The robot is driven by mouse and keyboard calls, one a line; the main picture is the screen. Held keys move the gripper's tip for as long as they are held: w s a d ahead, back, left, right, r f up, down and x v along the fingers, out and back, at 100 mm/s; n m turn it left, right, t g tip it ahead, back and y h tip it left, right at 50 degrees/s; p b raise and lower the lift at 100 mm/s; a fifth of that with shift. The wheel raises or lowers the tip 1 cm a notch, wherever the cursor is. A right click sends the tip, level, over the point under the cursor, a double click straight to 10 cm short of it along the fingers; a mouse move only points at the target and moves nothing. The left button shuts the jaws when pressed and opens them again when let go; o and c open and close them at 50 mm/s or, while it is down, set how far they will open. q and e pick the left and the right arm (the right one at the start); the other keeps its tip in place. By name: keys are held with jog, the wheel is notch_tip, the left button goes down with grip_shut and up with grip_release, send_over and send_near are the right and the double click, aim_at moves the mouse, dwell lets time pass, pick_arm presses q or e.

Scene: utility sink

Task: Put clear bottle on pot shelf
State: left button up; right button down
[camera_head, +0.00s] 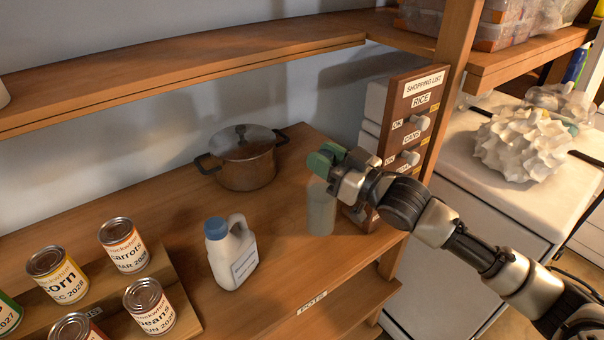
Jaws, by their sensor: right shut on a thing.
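The clear bottle (321,211), greyish and see-through, stands upright at the right end of the pot shelf (290,262), which bears a "POTS" label on its front edge. My right gripper (326,160) is at the bottle's top, shut on its green cap. The gripper hides part of the cap and the bottle's upper right side. The bottle's base appears to be at the shelf surface; whether it touches is hard to tell. My left gripper is not in view.
A lidded pot (246,165) stands behind, left of the bottle. A white jug with blue cap (231,255) stands front left. Several cans (123,246) are further left. A shopping list board (408,125) and post are close on the right.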

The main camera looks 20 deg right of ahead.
jog(key=w+a+f+p, duration=0.2)
jog(key=w+f, duration=0.2)
jog(key=f, duration=0.3)
jog(key=shift+w, duration=0.4)
jog(key=shift+f, duration=0.1)
jog(key=c, duration=0.8)
grip_release()
jog(key=shift+o, duration=0.2)
